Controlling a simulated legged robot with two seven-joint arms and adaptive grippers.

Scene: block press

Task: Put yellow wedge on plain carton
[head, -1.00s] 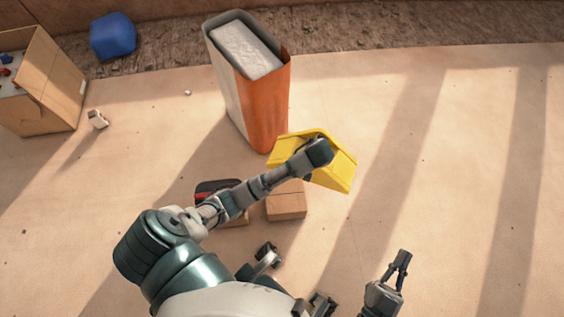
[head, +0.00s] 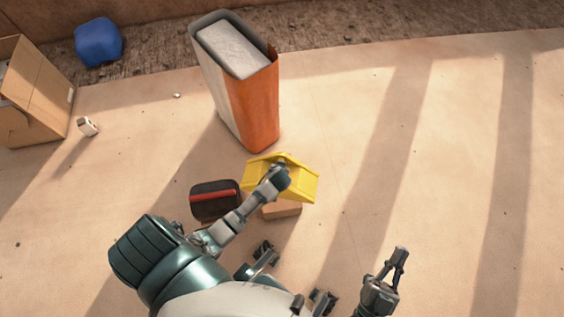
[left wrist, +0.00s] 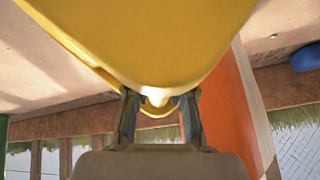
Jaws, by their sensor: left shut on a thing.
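The yellow wedge (head: 301,187) is held by my left gripper (head: 282,172) in the head view. In the left wrist view the wedge (left wrist: 150,40) fills the top, and the left gripper's fingers (left wrist: 160,112) are shut on a small yellow part of it. The plain carton (head: 283,210) is a small brown box on the floor just below the wedge in the picture. The wedge hides most of its top, and I cannot tell whether they touch. My right gripper (head: 398,262) is open and empty over bare floor at the lower right.
A black case with a red stripe (head: 214,201) stands just left of the carton. A tall orange and white box (head: 252,108) stands behind the wedge. A large open cardboard box (head: 45,95), a small white object (head: 88,126) and a blue object (head: 98,42) are farther left. The floor on the right is clear.

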